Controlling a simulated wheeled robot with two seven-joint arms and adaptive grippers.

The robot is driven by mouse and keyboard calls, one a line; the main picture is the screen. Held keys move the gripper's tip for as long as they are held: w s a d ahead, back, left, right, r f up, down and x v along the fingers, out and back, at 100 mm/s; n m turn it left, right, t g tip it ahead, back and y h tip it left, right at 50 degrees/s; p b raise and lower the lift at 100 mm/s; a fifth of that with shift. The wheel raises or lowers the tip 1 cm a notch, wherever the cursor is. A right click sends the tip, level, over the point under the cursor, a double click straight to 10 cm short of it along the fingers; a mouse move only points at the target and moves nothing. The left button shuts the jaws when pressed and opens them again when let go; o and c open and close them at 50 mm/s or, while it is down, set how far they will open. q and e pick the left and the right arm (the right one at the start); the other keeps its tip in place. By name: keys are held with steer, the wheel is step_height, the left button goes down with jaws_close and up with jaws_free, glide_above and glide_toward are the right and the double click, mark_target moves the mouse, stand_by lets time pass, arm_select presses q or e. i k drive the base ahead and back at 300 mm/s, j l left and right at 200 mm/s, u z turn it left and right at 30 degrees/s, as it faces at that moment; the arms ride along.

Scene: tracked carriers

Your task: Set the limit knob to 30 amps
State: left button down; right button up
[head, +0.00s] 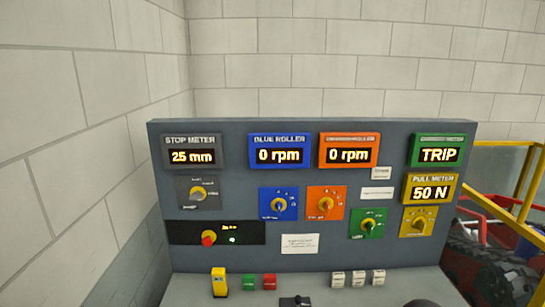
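A green knob panel (369,223) is on the right part of the grey upright console face, left of a yellow knob panel. Neither of my grippers can be made out in the head view.
Blue (278,204), orange (326,203) and yellow (418,222) knob panels flank the green one. The pull meter (430,190) reads 50 N. Small buttons (358,279) and a yellow block (219,282) stand on the ledge. Dark shapes (295,302) at the bottom edge are unclear. Yellow rails (500,144) stand right.

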mark_target(370, 227)
steer(key=z, duration=1.25)
